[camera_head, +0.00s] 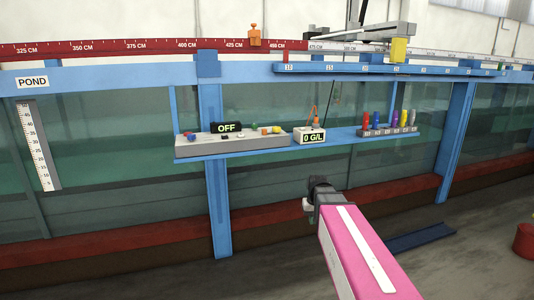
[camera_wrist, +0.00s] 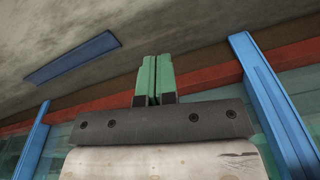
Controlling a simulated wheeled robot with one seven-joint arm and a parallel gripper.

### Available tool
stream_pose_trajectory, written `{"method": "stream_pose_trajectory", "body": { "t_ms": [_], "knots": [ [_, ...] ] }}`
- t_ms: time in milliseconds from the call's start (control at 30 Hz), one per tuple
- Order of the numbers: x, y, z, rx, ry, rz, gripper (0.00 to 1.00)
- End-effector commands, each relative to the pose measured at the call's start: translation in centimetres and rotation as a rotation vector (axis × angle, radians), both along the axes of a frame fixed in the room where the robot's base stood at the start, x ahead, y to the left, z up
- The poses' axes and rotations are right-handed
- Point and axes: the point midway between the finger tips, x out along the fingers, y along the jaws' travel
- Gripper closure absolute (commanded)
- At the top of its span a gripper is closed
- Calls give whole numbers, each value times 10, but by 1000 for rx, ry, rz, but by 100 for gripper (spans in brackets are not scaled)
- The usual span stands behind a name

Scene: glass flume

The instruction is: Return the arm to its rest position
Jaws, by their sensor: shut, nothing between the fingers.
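My arm shows in the head view as a pink link with a white stripe, reaching from the lower right toward the flume. Its dark wrist end stands in front of the flume's lower wall, below the blue shelf (camera_head: 345,140); the fingers are hard to make out there. In the wrist view my gripper (camera_wrist: 156,62) has two green fingers side by side, shut and with nothing between them. The fingers appear clear of the floor and the flume.
A grey panel (camera_head: 195,150) with an OFF display (camera_head: 227,127), a 0 G/L meter (camera_head: 309,136) and a rack of coloured tubes (camera_head: 388,131) sit along the shelf. Blue posts (camera_head: 217,190) stand beside the arm. A blue strip (camera_head: 420,238) lies on the floor; a red bucket (camera_head: 524,242) stands right.

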Motion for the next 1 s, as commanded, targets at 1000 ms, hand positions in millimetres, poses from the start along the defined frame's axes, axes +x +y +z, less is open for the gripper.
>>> {"method": "stream_pose_trajectory", "body": {
  "t_ms": [1000],
  "knots": [
    [-137, 1, -103, -22, 80, -78, 100]
  ]
}}
